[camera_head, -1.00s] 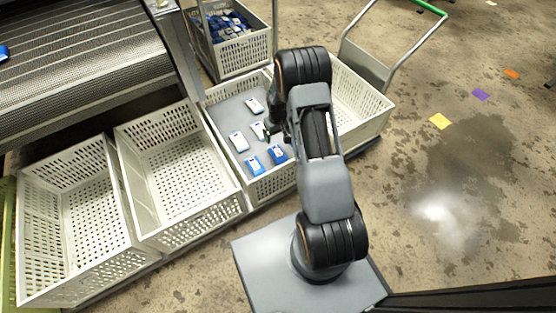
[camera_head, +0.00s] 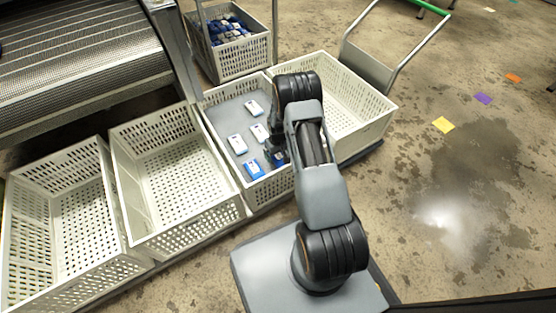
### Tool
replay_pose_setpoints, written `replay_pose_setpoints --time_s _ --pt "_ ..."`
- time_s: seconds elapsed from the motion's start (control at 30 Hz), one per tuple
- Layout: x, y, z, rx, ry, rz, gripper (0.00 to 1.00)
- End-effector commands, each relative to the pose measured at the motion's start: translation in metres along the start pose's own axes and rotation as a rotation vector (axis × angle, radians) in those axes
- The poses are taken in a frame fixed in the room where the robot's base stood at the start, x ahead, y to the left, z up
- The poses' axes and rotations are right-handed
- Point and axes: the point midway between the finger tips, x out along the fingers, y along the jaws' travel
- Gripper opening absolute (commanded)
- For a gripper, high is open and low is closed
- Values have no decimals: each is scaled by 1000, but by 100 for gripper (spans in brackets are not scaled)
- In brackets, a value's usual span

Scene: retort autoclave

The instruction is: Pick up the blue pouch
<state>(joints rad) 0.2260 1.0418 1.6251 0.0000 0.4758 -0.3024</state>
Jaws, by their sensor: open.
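Two blue pouches lie in the third crate from the left (camera_head: 222,153), on its grey floor near the front. One blue pouch (camera_head: 254,169) is in plain view. The other blue pouch (camera_head: 279,158) is mostly hidden by my gripper. Three white pouches lie further back: one at the rear (camera_head: 254,108), one at the left (camera_head: 237,144) and one in the middle (camera_head: 260,132). My gripper (camera_head: 276,154) is open, low over the right-hand blue pouch. Its fingertips are small and dark, so I cannot tell whether they touch the pouch.
Two empty white crates (camera_head: 178,228) (camera_head: 62,160) stand to the left and another (camera_head: 335,66) to the right. A crate of blue pouches (camera_head: 246,67) stands behind. A metal mesh conveyor (camera_head: 80,62) is at upper left. A trolley handle (camera_head: 420,55) rises at upper right.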

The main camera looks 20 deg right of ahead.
Motion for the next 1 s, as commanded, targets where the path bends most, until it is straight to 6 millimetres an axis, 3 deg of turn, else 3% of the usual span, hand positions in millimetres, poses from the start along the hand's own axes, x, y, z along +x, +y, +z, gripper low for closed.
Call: replay_pose_setpoints --time_s 0.03,0.13,0.37,0.9,1.0 --pt "12 0 0 0 0 0 94" --pt "22 0 0 0 1 0 94" --pt "22 0 0 0 2 1 94" --pt "22 0 0 0 1 0 44" --pt "22 0 0 0 1 0 38"
